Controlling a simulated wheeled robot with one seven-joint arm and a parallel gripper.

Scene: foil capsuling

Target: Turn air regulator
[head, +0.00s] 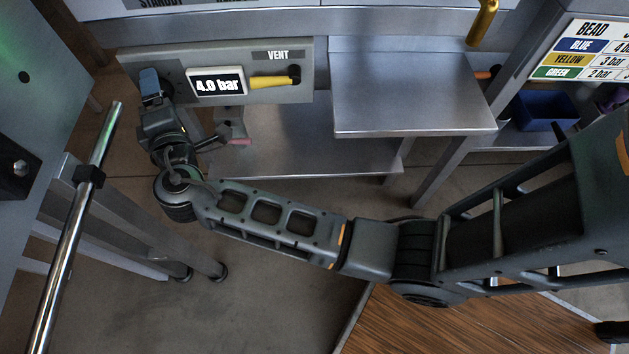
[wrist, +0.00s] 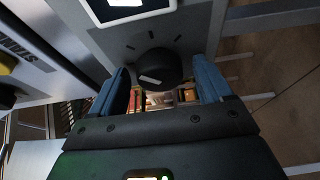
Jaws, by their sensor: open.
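The air regulator is a round black knob (wrist: 156,68) with a pale pointer mark and dark tick marks around it on the grey panel (head: 300,91). In the wrist view it lies between the two blue fingers of my gripper (wrist: 160,74), with a visible gap on each side. My gripper is open. In the head view my gripper (head: 150,82) is at the panel's left end and hides the knob.
A yellow lever (head: 272,82) under a VENT label (head: 278,56) sits right of the display. A steel shelf (head: 410,95) stands further right. A bead chart (head: 585,48) lists blue, yellow and green with bar values, partly cut off. A blue bin (head: 545,110) sits below the chart.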

